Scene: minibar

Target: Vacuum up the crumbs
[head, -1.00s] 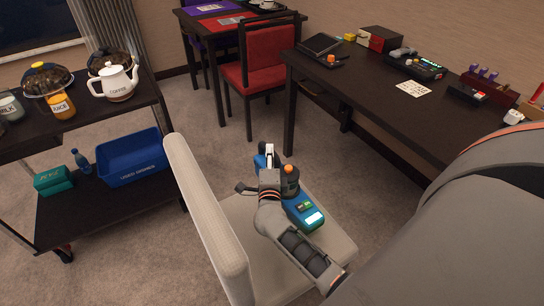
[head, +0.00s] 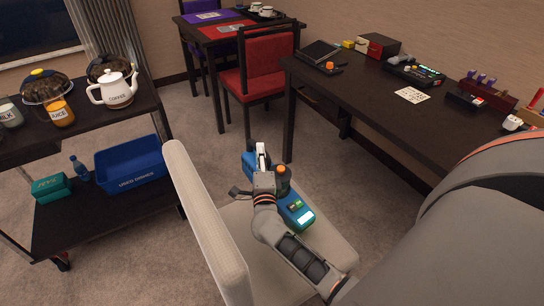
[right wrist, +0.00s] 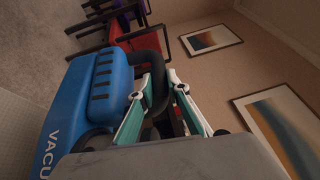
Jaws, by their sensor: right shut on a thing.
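A blue handheld vacuum (head: 298,213) with a lit panel and an orange button is over the pale chair seat in the head view. I cannot tell whether it touches the seat. My right gripper (head: 262,152) is shut on it. In the right wrist view, the blue vacuum body (right wrist: 103,85) carries part of the word "VACUUM". The fingers of my right gripper (right wrist: 155,100) close around its dark handle there. I cannot make out any crumbs. My left gripper is not in view.
The pale chair (head: 205,215) stands close in front. A black cart (head: 100,212) with a coffee pot (head: 116,92) and a blue bin (head: 131,165) stands left. A dark desk (head: 370,100) with small items runs along the right. A red chair (head: 262,72) stands behind. Carpet between is clear.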

